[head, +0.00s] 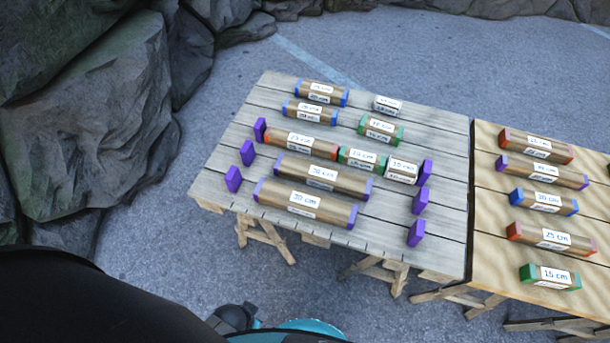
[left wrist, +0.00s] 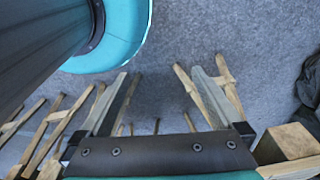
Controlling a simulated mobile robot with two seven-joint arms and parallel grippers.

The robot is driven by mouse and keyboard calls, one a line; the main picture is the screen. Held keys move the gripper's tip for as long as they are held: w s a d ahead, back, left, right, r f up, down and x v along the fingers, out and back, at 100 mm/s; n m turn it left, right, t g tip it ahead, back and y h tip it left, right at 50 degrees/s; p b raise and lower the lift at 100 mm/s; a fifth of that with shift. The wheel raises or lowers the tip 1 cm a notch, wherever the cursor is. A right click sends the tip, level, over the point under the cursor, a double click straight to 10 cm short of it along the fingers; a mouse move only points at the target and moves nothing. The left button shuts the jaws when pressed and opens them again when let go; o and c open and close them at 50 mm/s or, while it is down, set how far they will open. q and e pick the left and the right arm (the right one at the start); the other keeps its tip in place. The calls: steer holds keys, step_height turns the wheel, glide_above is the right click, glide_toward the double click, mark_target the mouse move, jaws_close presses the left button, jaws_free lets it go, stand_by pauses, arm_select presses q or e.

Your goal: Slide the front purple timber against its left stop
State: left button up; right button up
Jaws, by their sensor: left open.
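The front purple timber (head: 305,203), a brown bar with purple ends and a 30 cm label, lies nearest the front edge of the left table. Its left stop (head: 233,179), an upright purple block, stands left of it with a small gap of bare wood between them. The right stop (head: 416,233) stands farther off its right end, with a wider gap. My left gripper (left wrist: 160,88) is open in the left wrist view, its two grey fingers apart with floor and wooden trestle legs behind. It touches no timber there. My right gripper is not in view.
A second 30 cm purple timber (head: 323,176) lies just behind, between its own stops. A row of red, green and white-labelled pieces (head: 313,145) lies behind that. A right table (head: 490,230) carries several more timbers. Rocks (head: 80,120) stand at the left.

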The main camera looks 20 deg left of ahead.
arm_select(q)
steer(key=w+d+r+m+b, duration=0.2)
steer(key=w+d+r+b, duration=0.1)
steer(key=w, duration=0.5)
steer(key=w+d+r+m+h+b, duration=0.1)
steer(key=w+d+r+m+b, duration=0.2)
steer(key=w+r, duration=0.3)
steer(key=w+d+r+m+h+b, duration=0.1)
steer(key=w+d+r+b, duration=0.3)
steer(key=w, duration=0.7)
steer(key=shift+r+m, duration=0.15)
steer(key=shift+m, duration=0.75)
steer(key=w+a+r+m+y+b, duration=0.1)
steer(key=w+a+r+m+b, duration=0.1)
steer(key=w+r+m, duration=0.1)
steer(key=w+a+r+m+g+y+b, duration=0.1)
steer(key=w+a+r+m, duration=0.2)
steer(key=r, duration=0.5)
steer(key=shift+w+a+r+m+g+b, duration=0.15)
steer(key=shift+w+a+m+g+b, duration=0.15)
steer(key=shift+w+m, duration=0.6)
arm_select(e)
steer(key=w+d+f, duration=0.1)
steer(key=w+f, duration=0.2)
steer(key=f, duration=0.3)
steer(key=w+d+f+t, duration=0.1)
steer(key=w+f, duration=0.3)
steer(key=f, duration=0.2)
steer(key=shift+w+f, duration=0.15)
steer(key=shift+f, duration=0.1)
